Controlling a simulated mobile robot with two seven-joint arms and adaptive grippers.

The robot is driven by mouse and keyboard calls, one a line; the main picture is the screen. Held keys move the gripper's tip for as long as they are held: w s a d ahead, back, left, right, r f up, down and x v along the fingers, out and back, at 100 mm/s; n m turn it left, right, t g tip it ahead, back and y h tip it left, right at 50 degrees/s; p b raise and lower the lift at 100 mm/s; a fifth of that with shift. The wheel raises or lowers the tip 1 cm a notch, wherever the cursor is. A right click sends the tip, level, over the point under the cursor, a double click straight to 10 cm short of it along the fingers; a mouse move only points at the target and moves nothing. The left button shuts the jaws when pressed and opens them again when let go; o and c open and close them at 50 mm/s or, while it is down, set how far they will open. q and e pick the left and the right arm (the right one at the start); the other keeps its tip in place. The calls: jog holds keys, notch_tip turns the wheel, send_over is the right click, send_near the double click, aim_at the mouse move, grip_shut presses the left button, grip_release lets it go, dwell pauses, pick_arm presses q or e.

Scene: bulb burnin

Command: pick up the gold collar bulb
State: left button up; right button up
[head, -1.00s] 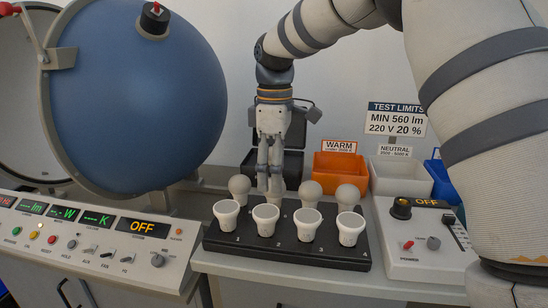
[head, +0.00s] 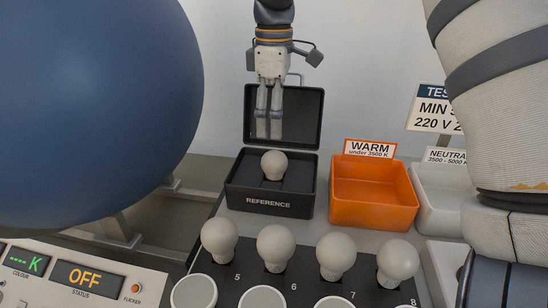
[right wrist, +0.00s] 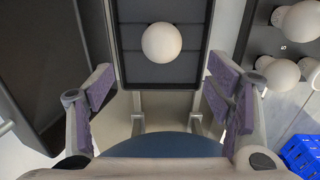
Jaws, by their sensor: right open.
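A pale round bulb (head: 274,165) stands in the open black case labelled REFERENCE (head: 268,204). No gold collar shows; its lower part is hidden in the case. More pale bulbs (head: 276,246) stand in a row on the numbered black rack (head: 250,276), their collars not visible as gold. My right gripper (head: 268,128) points down in front of the case lid, above the reference bulb and apart from it. In the right wrist view the gripper (right wrist: 161,80) has its fingers wide apart and empty, with the bulb (right wrist: 161,42) beyond them. My left gripper is not in view.
The raised case lid (head: 306,118) stands behind the gripper. An orange WARM bin (head: 374,207) and a white NEUTRAL bin (head: 438,197) are right of the case. A large blue sphere (head: 95,110) fills the left, above a control panel (head: 85,278). White cups (head: 194,292) line the rack's front.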

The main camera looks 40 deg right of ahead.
aim_at(274, 153)
jog(key=f, duration=1.1)
jog(key=shift+s+f, duration=0.15)
jog(key=shift+s, duration=0.05)
jog(key=c, duration=1.3)
